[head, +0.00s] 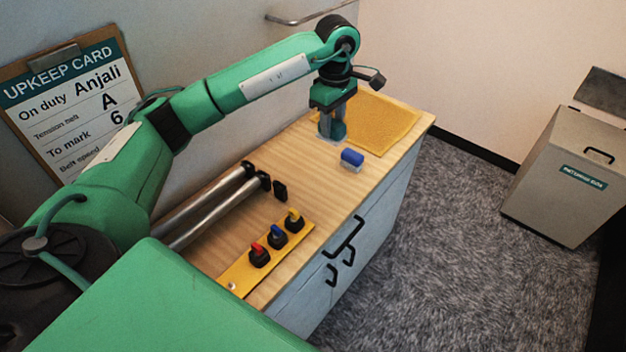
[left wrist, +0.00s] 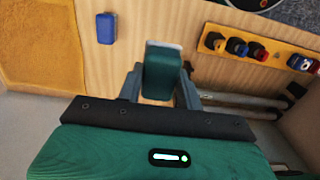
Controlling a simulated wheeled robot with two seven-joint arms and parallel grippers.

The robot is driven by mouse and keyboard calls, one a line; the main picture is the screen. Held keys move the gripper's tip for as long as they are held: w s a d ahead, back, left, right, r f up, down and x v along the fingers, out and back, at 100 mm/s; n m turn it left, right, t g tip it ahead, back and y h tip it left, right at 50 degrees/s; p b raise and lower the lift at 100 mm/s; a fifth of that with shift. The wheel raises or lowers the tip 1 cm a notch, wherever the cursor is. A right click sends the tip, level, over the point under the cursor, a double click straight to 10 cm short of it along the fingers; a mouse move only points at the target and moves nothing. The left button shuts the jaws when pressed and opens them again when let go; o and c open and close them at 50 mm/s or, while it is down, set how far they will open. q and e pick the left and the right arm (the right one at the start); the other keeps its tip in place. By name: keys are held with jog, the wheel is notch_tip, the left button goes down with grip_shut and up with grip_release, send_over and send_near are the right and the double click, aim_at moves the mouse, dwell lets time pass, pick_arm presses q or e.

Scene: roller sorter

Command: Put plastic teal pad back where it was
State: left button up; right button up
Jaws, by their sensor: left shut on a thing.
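My left gripper (head: 332,132) is at the far part of the wooden worktop, pointing down. It is shut on the teal pad (left wrist: 163,75), which has a pale strip along one edge in the left wrist view. In the head view the pad (head: 338,130) shows between the fingers, low over the wood just left of the yellow mat; I cannot tell if it touches the wood. A blue pad with a white underside (head: 352,157) lies beside it, nearer the front edge; it also shows in the left wrist view (left wrist: 106,27). My right gripper is not in view.
The yellow mat (head: 385,128) covers the worktop's far end. Steel rollers (head: 205,205) lie along the wall side. A yellow strip (head: 243,277) carries red, blue and yellow knobs. An upkeep card (head: 75,95) hangs on the wall. A grey bin (head: 565,175) stands right. Wood between is clear.

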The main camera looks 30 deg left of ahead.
pick_arm(q)
jog(key=shift+a+f, duration=0.2)
jog(key=shift+a, duration=0.1)
notch_tip(320, 180, down, 15)
jog(key=p, duration=0.5)
jog(key=shift+w+a+r, duration=0.1)
jog(key=shift+r, duration=0.1)
jog(key=shift+f, duration=0.5)
notch_tip(320, 180, down, 3)
jog(key=shift+f+p, duration=0.15)
jog(key=shift+p, duration=0.55)
jog(key=shift+f, duration=0.35)
jog(key=o, duration=0.8)
jog(key=shift+o, duration=0.4)
